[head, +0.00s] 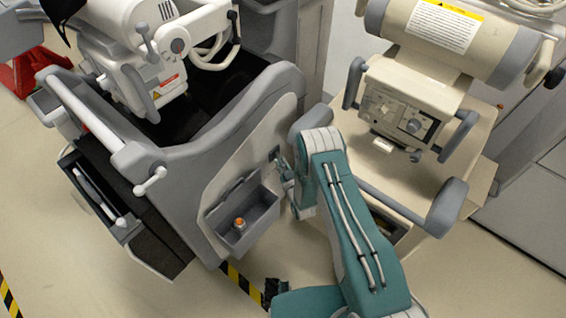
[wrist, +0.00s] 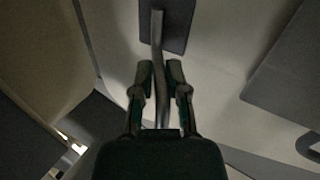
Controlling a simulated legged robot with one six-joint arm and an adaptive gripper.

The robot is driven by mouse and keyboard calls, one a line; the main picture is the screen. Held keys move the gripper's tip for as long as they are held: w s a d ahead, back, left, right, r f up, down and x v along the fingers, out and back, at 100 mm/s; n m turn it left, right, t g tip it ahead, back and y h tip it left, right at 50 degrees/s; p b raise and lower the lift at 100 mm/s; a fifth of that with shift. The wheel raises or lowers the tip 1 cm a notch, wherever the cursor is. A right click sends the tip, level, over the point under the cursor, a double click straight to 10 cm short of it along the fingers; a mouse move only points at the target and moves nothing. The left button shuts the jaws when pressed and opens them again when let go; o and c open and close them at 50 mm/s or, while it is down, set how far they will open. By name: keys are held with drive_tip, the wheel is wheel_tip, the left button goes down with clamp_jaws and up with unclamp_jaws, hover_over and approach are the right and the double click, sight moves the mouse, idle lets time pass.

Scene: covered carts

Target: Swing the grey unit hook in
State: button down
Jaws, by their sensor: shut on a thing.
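The hook (wrist: 157,28) is a thin grey metal bar on a dark mounting plate (wrist: 178,28), and it runs down between my fingers in the wrist view. The plate sits on the pale side panel of the grey unit (head: 222,122) in the head view. My gripper (wrist: 160,75) is shut on the hook, with one finger on each side of it. In the head view my gripper (head: 283,174) is at that side panel, and it hides most of the hook.
An open grey bin (head: 262,217) with an orange-topped item (head: 240,223) is on the same panel, left of and below my gripper. A beige cart (head: 470,130) with grey handles stands close on the right. Yellow-black floor tape (head: 240,283) runs below.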

drive_tip(key=shift+s+a+r+m+t+h, duration=0.15)
drive_tip(key=shift+a+m+t+h, duration=0.35)
drive_tip(key=shift+h, duration=0.4)
drive_tip(key=shift+a, duration=0.15)
drive_tip(key=c, duration=0.6)
unclamp_jaws()
drive_tip(key=shift+c, duration=0.2)
drive_tip(key=v, duration=1.2)
